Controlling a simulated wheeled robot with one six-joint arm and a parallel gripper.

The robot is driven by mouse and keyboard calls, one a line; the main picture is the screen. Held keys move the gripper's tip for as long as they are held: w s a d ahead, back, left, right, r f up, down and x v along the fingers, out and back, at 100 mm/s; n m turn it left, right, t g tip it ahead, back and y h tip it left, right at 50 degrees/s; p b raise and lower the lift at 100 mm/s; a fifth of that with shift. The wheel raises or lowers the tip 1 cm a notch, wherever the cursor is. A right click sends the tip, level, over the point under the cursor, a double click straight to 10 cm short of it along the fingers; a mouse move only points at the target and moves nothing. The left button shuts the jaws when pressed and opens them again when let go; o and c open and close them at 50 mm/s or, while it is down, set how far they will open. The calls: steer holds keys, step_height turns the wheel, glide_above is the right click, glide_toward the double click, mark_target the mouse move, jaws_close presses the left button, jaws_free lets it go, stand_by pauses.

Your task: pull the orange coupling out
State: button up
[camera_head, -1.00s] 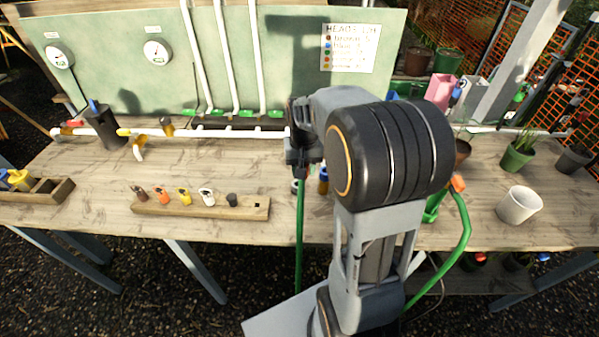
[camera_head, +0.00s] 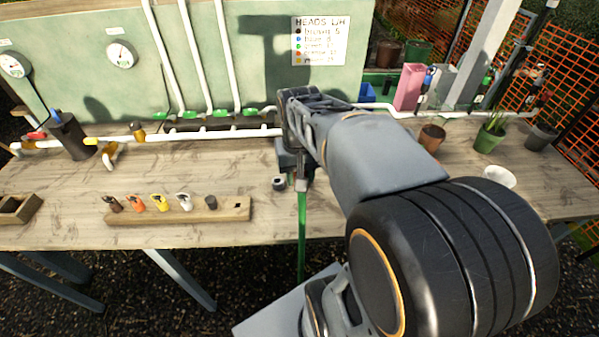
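The orange coupling (camera_head: 136,203) stands in a wooden rack (camera_head: 180,213) near the table's front edge. A brown coupling (camera_head: 113,204) is to its left and a yellow one (camera_head: 160,202) to its right. My gripper (camera_head: 299,178) is well to the right of the rack, apart from it. A green hose (camera_head: 301,230) with a grey end hangs straight down under my gripper and appears to be held by it. The fingers are small and dark, so their grip is hard to see.
A small dark ring-shaped piece (camera_head: 279,183) lies by my gripper. White pipes (camera_head: 200,134) run behind the rack. A wooden box (camera_head: 18,209) is at far left.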

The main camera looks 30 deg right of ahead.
steer(key=shift+r, duration=0.2)
steer(key=shift+r+p, duration=2.15)
steer(key=shift+r, duration=0.15)
